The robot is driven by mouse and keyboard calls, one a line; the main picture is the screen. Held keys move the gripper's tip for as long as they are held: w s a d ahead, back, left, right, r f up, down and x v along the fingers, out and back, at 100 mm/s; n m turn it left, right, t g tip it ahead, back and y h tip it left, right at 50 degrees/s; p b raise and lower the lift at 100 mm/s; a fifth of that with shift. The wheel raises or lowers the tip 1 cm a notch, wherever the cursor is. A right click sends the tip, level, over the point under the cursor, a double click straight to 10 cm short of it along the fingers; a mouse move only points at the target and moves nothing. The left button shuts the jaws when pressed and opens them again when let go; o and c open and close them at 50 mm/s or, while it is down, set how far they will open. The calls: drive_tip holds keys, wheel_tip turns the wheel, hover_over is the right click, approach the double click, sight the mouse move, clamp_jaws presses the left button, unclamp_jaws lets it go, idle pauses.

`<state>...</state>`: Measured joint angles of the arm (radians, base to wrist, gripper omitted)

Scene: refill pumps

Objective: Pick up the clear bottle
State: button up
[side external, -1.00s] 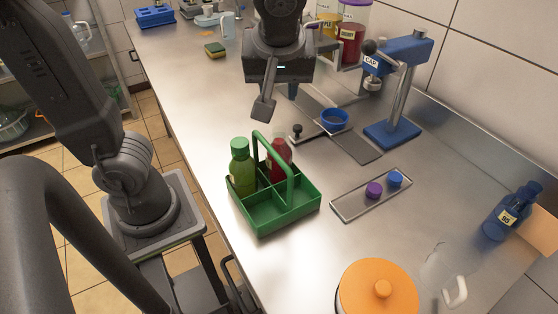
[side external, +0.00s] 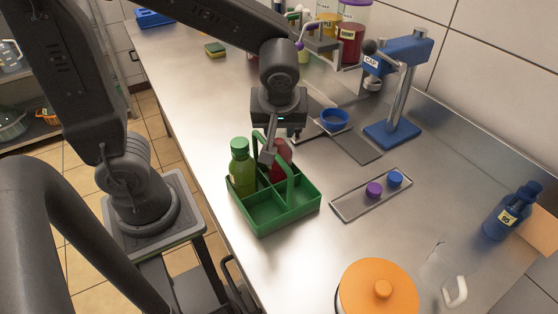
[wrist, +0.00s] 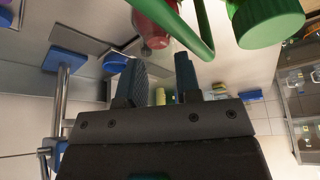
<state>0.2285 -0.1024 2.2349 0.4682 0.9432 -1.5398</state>
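The green carrier (side external: 262,222) holds a green bottle (side external: 240,170) with a green cap and a bottle with red contents (side external: 284,155). The red-filled bottle has a clear neck in the wrist view (wrist: 155,30); I cannot tell whether it is the clear bottle. My gripper (side external: 268,152) is low over the carrier, beside its handle, and partly hides the red-filled bottle. In the wrist view my gripper (wrist: 162,66) has its fingers apart with nothing held between them. The red-filled bottle lies just beyond the fingertips.
The carrier's handle (wrist: 203,32) arches close to the fingertips. A blue press (side external: 395,90) stands behind. A tray (side external: 345,210) holds a purple cap and a blue cap. A blue bottle (side external: 508,212), a transparent jug with a white handle (side external: 455,291) and an orange-lidded pot (side external: 375,285) are at right and front.

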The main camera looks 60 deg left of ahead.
clamp_jaws()
drive_tip(key=shift+r, duration=0.1)
idle(0.6)
wheel_tip(320, 180, up, 24)
idle(1.2)
